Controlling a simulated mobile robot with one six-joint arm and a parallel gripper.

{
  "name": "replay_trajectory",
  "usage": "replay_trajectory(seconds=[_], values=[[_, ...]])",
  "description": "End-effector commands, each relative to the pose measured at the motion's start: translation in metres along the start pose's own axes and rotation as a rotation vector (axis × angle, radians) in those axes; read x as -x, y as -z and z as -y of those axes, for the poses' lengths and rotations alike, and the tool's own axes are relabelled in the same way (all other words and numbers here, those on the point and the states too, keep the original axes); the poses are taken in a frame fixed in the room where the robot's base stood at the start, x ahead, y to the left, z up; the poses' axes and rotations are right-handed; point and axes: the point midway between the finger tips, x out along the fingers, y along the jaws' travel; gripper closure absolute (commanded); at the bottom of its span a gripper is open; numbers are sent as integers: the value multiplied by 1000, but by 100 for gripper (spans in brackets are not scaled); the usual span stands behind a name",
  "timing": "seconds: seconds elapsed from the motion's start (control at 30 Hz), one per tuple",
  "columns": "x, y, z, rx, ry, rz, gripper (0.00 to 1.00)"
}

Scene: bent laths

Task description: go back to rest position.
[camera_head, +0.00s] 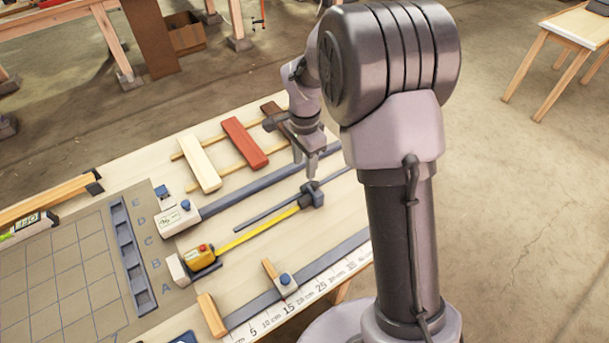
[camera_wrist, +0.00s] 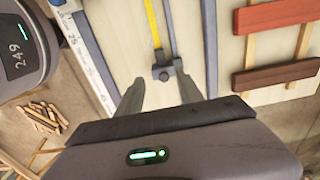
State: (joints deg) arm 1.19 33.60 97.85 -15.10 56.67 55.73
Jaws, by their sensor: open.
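My gripper (camera_head: 305,170) is over the far right part of the workbench (camera_head: 130,170), pointing down. In the wrist view its two fingers (camera_wrist: 160,92) are apart with nothing between them. Ahead of the fingers in that view is a dark stop block (camera_wrist: 164,72) at the end of a yellow tape (camera_wrist: 152,25). In the head view the stop block (camera_head: 313,194) lies just below the fingers. The tape runs left to a yellow tape measure (camera_head: 203,258). The gap between fingers and block is hard to judge.
Cream (camera_head: 200,163), red (camera_head: 244,142) and dark brown (camera_head: 272,108) laths lie across two thin strips behind the tape. A lettered slotted rack (camera_head: 128,250) stands at the left. A white ruler (camera_head: 300,300) runs along the front. Open floor (camera_head: 530,200) lies to the right.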

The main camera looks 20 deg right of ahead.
Motion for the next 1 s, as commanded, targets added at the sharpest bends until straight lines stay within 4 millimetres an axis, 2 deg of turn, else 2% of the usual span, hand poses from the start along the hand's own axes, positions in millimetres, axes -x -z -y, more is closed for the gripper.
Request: replay_trajectory(seconds=[0.03,0.13,0.57,0.67,0.77,0.8,0.87,0.9,1.0], values=[[10,0,1,1,3,-1,56],[18,0,0,1,1,-1,56],[19,0,0,1,0,0,56],[28,-3,-4,25,20,-1,56],[65,-19,-28,139,100,-10,56],[83,-29,-46,211,146,-19,56],[104,-47,-79,330,219,-40,56],[114,-60,-102,409,267,-59,56],[122,-88,-157,589,374,-115,56]])
